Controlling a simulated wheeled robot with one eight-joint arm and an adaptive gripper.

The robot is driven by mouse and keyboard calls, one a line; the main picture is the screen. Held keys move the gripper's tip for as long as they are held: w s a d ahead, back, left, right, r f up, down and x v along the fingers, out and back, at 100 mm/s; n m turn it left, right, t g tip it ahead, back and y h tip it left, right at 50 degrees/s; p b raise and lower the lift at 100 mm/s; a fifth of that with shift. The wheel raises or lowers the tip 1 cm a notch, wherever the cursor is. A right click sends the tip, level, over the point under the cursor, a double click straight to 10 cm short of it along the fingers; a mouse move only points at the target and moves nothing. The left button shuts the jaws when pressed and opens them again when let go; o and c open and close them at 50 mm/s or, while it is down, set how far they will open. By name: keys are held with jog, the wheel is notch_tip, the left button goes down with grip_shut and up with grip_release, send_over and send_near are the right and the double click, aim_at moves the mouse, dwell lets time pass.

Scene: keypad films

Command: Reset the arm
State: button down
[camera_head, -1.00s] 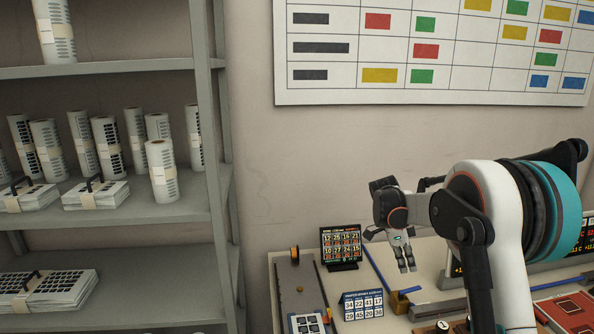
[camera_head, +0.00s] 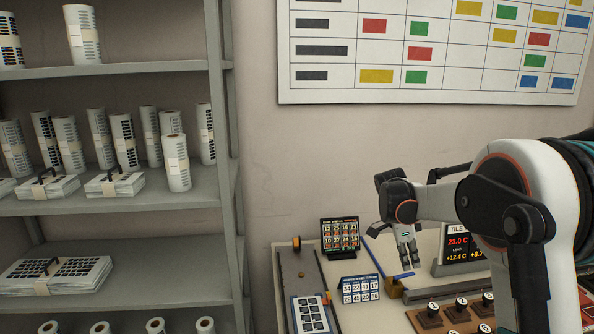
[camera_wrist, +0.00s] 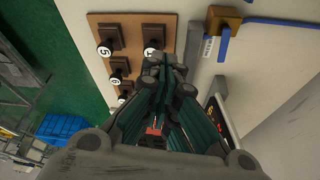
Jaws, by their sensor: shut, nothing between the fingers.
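My gripper (camera_head: 409,262) hangs over the workbench (camera_head: 345,318) in the head view, fingers pointing down, with nothing in it. In the wrist view my gripper (camera_wrist: 154,133) is seen from behind, its dark fingers together. My arm reaches in from the right side of the head view. A brown board of numbered knobs (camera_head: 424,322) stands on the bench below and to the right of the gripper. The board also shows in the wrist view (camera_wrist: 133,28), partly hidden by the fingers.
A digit display (camera_head: 340,234), a blue number card (camera_head: 359,289) and a keypad (camera_head: 311,316) are left of the gripper. A temperature display (camera_head: 459,243) stands right. A grey shelf (camera_head: 112,204) holds rolls and bundled sheets. A chart (camera_head: 330,79) hangs on the wall.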

jog(key=s+a+r+n+t+y, duration=0.1)
jog(key=s+a+r+n+t, duration=0.15)
jog(key=s+r+n, duration=0.4)
jog(key=s+a+r+n+t+y, duration=0.1)
jog(key=s+a+r+n, duration=0.25)
jog(key=s, duration=0.55)
jog(key=s+a+f+n+t+y, duration=0.1)
jog(key=s+n, duration=0.3)
jog(key=s, duration=0.5)
jog(key=s+a+f+n+t, duration=0.1)
jog(key=s+a+n+t, duration=0.2)
jog(key=s, duration=0.6)
jog(key=shift+s+a+f+n+y, duration=0.25)
jog(key=shift+a+n+y, duration=0.15)
jog(key=shift+a+n, duration=0.55)
jog(key=shift+d, duration=0.15)
